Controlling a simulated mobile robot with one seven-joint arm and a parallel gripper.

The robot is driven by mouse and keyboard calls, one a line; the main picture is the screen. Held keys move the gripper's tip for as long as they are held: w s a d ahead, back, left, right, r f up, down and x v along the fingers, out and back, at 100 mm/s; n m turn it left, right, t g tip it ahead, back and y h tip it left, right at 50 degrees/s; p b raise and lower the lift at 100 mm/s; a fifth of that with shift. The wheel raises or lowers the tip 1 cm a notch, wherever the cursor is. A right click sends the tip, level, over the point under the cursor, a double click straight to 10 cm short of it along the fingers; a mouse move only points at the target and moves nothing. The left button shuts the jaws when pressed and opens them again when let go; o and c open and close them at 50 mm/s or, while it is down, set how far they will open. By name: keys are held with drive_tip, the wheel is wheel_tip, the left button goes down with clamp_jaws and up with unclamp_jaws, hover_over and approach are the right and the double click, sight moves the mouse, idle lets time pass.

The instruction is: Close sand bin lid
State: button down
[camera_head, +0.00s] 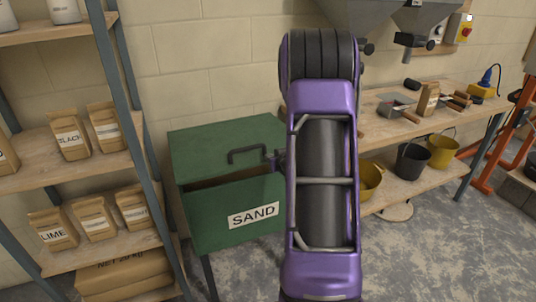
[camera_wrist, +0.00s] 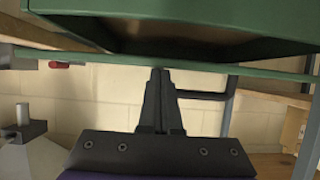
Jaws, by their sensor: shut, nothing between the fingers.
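The green sand bin (camera_head: 230,215) with its white SAND label stands left of my arm in the head view. Its green lid (camera_head: 215,148) is partly open, with a dark gap between lid and front wall. A dark bar handle (camera_head: 246,152) is on the lid's top. My gripper (camera_head: 275,161) is at the right end of the handle, partly hidden by my purple arm. In the wrist view my gripper (camera_wrist: 161,72) is shut and empty, its tips at the thin lid edge (camera_wrist: 100,57); contact is unclear. The handle (camera_wrist: 202,95) shows beside the fingers, and the bin (camera_wrist: 255,20) above.
A shelf unit (camera_head: 128,95) with paper bags stands close on the bin's left. A wooden workbench (camera_head: 455,97) with tools is to the right, with a black bucket (camera_head: 411,163) and yellow buckets below. Grey hoppers (camera_head: 357,18) hang above it. The floor in front is clear.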

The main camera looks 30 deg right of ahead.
drive_tip(key=shift+s+f, duration=0.1)
drive_tip(key=shift+f, duration=0.4)
